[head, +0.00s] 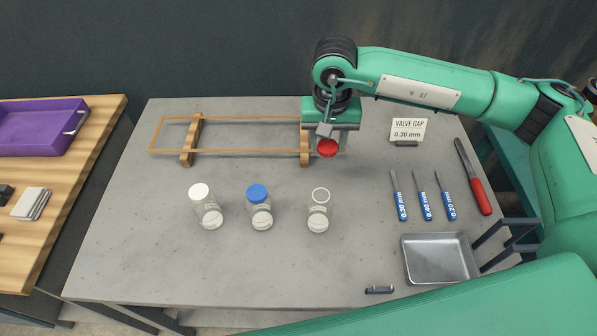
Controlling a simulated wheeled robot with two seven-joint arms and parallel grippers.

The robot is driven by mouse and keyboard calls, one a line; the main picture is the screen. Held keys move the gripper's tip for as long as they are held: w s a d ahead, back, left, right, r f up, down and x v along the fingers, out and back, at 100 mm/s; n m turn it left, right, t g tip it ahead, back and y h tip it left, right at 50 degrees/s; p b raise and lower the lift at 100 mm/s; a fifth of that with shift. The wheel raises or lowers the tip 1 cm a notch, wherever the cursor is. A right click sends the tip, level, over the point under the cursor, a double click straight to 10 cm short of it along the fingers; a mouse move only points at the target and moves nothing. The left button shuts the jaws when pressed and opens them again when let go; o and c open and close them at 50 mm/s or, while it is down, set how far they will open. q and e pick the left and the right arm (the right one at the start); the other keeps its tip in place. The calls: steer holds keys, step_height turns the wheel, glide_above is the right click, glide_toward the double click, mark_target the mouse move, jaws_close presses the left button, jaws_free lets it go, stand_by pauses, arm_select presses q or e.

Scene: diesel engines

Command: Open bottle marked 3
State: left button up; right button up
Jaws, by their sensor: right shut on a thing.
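Three clear bottles with pale labels stand upright in a row on the grey table. The left bottle (208,213) has a white cap and the middle bottle (261,212) has a blue cap. The right bottle (318,217) has no cap and its round mouth shows open. The label marks are too small to read. My right gripper (326,133) is shut on a red cap (327,148). It holds the cap behind the open bottle, apart from it, by the right end of the wooden rack. My left gripper is not in view.
The wooden rack (189,143) lies at the back of the grey table (130,235). A valve gap card (408,129), several blue-handled tools (424,206), a red-handled tool (478,192) and a metal tray (437,258) are on the right. The table's front left is clear.

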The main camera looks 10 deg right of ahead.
mark_target(298, 194)
steer(key=w+a+r+m+p, duration=0.1)
steer(key=a+r+m, duration=0.1)
steer(key=a+m, duration=0.3)
steer(key=shift+n, duration=0.4)
steer(key=f+p, duration=0.2)
steer(key=f, duration=0.4)
steer(key=f+p, duration=0.2)
steer(key=f, duration=0.5)
steer(key=a+f+p, duration=0.1)
steer(key=f+p, duration=0.1)
steer(key=f, duration=0.4)
steer(key=shift+w+f, duration=0.25)
steer(key=shift+f, duration=0.1)
steer(key=o, duration=1.1)
